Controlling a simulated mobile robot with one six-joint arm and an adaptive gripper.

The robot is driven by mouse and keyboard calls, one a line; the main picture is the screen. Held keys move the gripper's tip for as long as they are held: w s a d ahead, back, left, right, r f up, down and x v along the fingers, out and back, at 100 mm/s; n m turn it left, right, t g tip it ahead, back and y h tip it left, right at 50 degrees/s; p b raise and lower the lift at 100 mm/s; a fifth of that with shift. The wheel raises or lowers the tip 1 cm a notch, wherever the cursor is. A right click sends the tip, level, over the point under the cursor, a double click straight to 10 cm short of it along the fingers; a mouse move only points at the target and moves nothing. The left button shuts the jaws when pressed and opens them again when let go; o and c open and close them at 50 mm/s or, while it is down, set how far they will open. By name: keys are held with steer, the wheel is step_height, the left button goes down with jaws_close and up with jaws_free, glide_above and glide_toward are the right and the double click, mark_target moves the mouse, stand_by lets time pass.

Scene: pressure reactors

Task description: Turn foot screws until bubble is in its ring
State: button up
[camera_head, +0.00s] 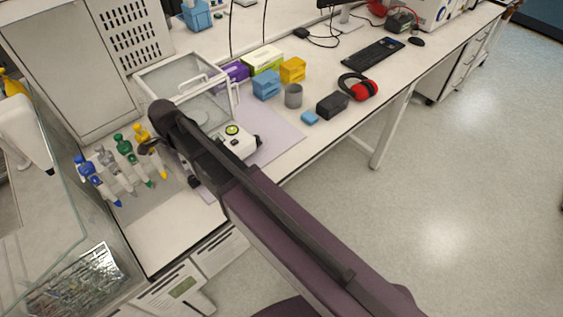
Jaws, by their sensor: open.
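The white balance (240,147) stands on the bench, partly covered by my arm. Its round level (232,129) shows green on the front top; the bubble is too small to place against its ring. A dark foot screw (258,142) shows at the right front corner. A dark knob-like part (194,182) shows at the left front, beside my arm. The balance's middle front is hidden.
Several pipettes (124,147) stand left of my gripper. A glass draft shield (185,85) rises at the balance's back. Blue and yellow boxes (266,84), a grey cup (293,96), a black box (332,104) and red ear muffs (358,87) lie to the right. Clear bench lies in front.

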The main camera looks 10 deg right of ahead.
steer(key=d+f+n+b, duration=0.2)
steer(key=d+n, duration=0.1)
steer(key=d, duration=0.6)
steer(key=s+d+f+n+b, duration=0.1)
steer(key=d+f+n+b, duration=0.2)
steer(key=d, duration=0.7)
steer(key=s+d+f+n+b, duration=0.1)
steer(key=d+f+n+b, duration=0.1)
steer(key=d, duration=0.8)
steer(key=shift+s+f+n+b, duration=0.2)
steer(key=shift+n+b, duration=0.25)
steer(key=shift+n, duration=0.75)
steer(key=shift+s+d+f+n, duration=0.1)
steer(key=shift+s+d+n, duration=0.1)
steer(key=shift+d, duration=0.2)
steer(key=shift+s+d+f+n, duration=0.1)
steer(key=shift+d+n, duration=0.1)
steer(key=shift+d, duration=0.2)
